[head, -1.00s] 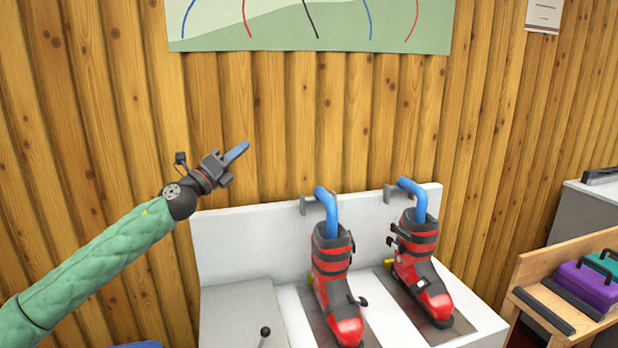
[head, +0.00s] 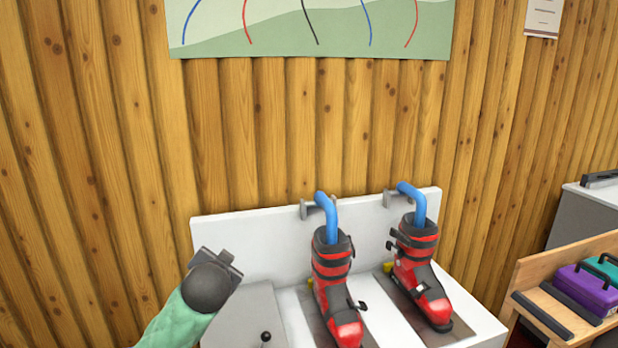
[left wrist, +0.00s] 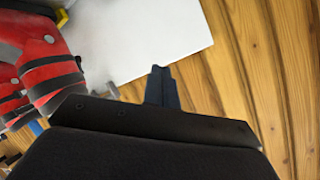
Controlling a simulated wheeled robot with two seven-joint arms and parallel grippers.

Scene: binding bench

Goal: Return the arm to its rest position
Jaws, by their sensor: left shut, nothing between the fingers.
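My left arm comes in from the lower left of the head view in a green quilted sleeve. Its left gripper (head: 222,262) is in front of the left end of the white bench's back panel, left of the boots; its fingers are mostly hidden there. In the left wrist view the fingers (left wrist: 161,86) are together and hold nothing. Two red and black ski boots stand upright on the bench: the left boot (head: 332,285) and the right boot (head: 419,272), each with a blue bent tube in its top. Part of a boot (left wrist: 45,70) shows in the left wrist view.
The white bench (head: 240,225) stands against a log wall (head: 300,120). A small black-knobbed lever (head: 265,337) stands at the bench's left part. A wooden rack (head: 530,275) with a purple case (head: 588,290) is at the right. The wall above the bench is clear below the poster (head: 320,35).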

